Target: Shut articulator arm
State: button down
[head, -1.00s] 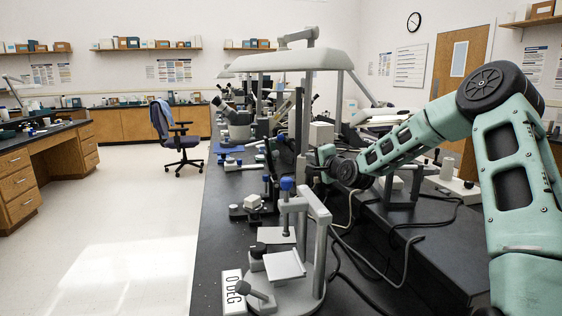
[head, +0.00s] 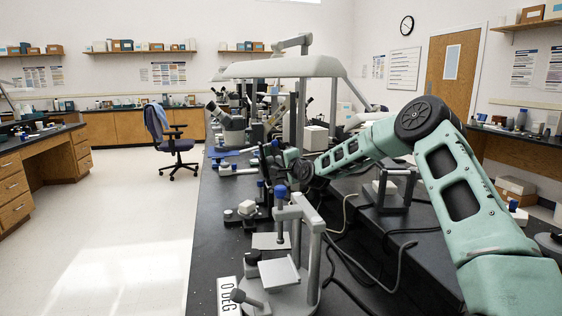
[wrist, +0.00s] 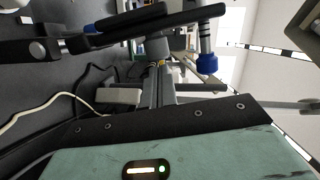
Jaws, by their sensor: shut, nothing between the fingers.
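My gripper (head: 268,160) is shut and empty, reaching over the bench beside the upright instruments. In the wrist view, a blue knob (wrist: 207,63) on a metal rod hangs close by at the upper right. I cannot tell whether the gripper touches anything. A small dark device (head: 247,213) with a pale block stands on the bench below the gripper, towards the camera. A black frame (head: 390,190) holding a pale block stands to the right. Which one is the articulator, and how its arm stands, I cannot tell clearly.
A grey stand (head: 312,240) with a blue knob and a "0 DEG" card (head: 229,296) fills the near bench. Cables (head: 345,235) lie across the black bench. A lamp hood (head: 285,67) hangs beyond. The floor (head: 120,230) at left is open.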

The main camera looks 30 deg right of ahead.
jog(key=shift+a, duration=0.15)
jog(key=shift+w+a+r+n, duration=0.1)
jog(key=shift+a+r+n, duration=0.05)
jog(key=shift+a+n, duration=0.15)
jog(key=shift+a, duration=0.1)
jog(key=shift+w+a+r+n, duration=0.2)
jog(key=shift+a+n, duration=0.4)
jog(key=shift+n, duration=0.1)
jog(key=w+a+n+g+h+b, duration=0.1)
jog(key=a+n, duration=0.3)
jog(key=a, duration=0.1)
jog(key=shift+w+a+f, duration=0.35)
jog(key=shift+a+f, duration=0.05)
jog(key=shift+f, duration=0.05)
dwell(0.4)
